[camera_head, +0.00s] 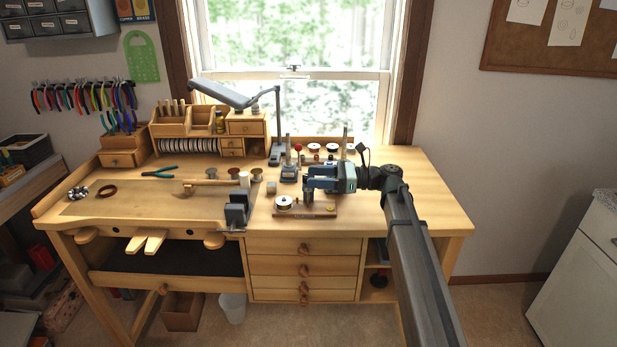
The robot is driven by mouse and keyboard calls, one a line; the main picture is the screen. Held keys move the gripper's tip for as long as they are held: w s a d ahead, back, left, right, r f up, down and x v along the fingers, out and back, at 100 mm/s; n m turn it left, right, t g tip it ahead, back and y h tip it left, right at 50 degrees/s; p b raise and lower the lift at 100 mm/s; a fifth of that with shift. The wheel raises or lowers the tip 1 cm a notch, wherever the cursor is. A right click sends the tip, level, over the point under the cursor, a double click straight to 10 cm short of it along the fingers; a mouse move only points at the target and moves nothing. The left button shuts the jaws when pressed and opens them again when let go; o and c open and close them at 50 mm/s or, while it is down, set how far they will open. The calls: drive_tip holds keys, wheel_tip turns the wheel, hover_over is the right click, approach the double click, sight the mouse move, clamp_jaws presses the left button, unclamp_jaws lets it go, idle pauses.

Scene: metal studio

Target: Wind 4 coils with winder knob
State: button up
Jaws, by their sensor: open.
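A small winder on a wooden base (322,212) sits on the right half of the bench. A white spool (284,202) is at its left end, and a dark post (308,196) stands near its middle. My gripper (309,179) is over the winder from the right, its fingers pointing left just above the dark post. The fingers are open; I cannot tell whether they touch the post. The winder knob is not clearly distinguishable, and my gripper hides part of the area behind it. Coils are too small to count.
Behind stands a small device with a red ball-topped lever (298,148). Several spools (314,147) line the back. A dark vise (237,209) is at the left of the winder. A desk lamp (277,125) rises behind. The benchtop right of my arm is clear.

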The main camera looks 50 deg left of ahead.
drive_tip(key=shift+x, duration=1.35)
drive_tip(key=shift+c, duration=0.3)
drive_tip(key=c, duration=0.9)
drive_tip(key=shift+d, duration=0.1)
